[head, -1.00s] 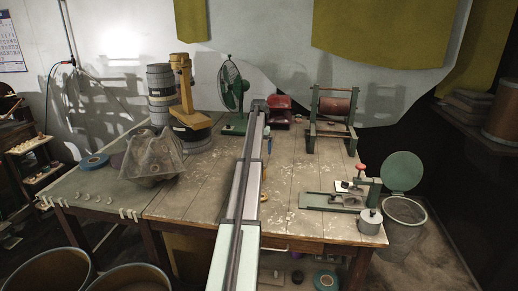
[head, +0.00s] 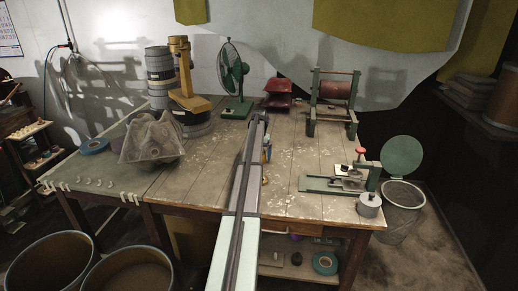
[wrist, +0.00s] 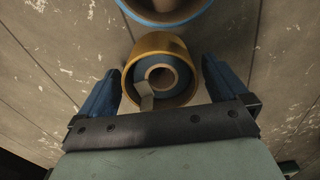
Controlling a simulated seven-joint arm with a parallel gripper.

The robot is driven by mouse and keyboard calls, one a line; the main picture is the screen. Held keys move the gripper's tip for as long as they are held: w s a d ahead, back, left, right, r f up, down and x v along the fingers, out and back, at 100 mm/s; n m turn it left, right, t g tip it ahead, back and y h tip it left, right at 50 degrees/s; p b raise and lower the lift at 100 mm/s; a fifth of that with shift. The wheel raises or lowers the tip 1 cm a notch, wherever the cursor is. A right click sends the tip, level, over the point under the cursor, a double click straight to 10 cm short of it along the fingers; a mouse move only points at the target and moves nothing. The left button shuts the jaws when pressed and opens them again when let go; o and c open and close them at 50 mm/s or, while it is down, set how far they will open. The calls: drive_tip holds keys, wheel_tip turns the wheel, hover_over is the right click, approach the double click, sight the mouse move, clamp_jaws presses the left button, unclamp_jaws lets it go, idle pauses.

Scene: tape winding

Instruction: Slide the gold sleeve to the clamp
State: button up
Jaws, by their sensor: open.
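In the wrist view the gold sleeve (wrist: 160,44) is a short ring around a blue ring and a pale hollow core (wrist: 160,76). A small pale tab hangs at the core's lower edge. My gripper (wrist: 162,62) is open, with one blue finger on each side of the sleeve and gaps visible beside it. In the head view my arm hides most of the spot around the gripper. A green bench device with a red knob (head: 360,151) stands at the table's front right; I cannot tell if it is the clamp.
A blue-rimmed roll (wrist: 165,12) lies just beyond the sleeve. The table also holds a fan (head: 233,78), a drum on a stand (head: 336,90), red trays (head: 279,88) and a crumpled grey block (head: 152,140). Bare wood lies between my arm and the green device.

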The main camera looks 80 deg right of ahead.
sight(288, 171)
drive_tip(key=shift+f, duration=0.55)
drive_tip(key=c, duration=1)
drive_tip(key=shift+o, duration=0.2)
drive_tip(key=shift+s+a, duration=0.95)
drive_tip(key=shift+s, duration=1.55)
drive_tip(key=shift+s+a, duration=0.95)
drive_tip(key=shift+s, duration=1.55)
drive_tip(key=shift+s+a, duration=0.95)
drive_tip(key=shift+s, duration=1.55)
drive_tip(key=o, duration=1)
drive_tip(key=shift+c, duration=0.2)
drive_tip(key=shift+r, duration=0.15)
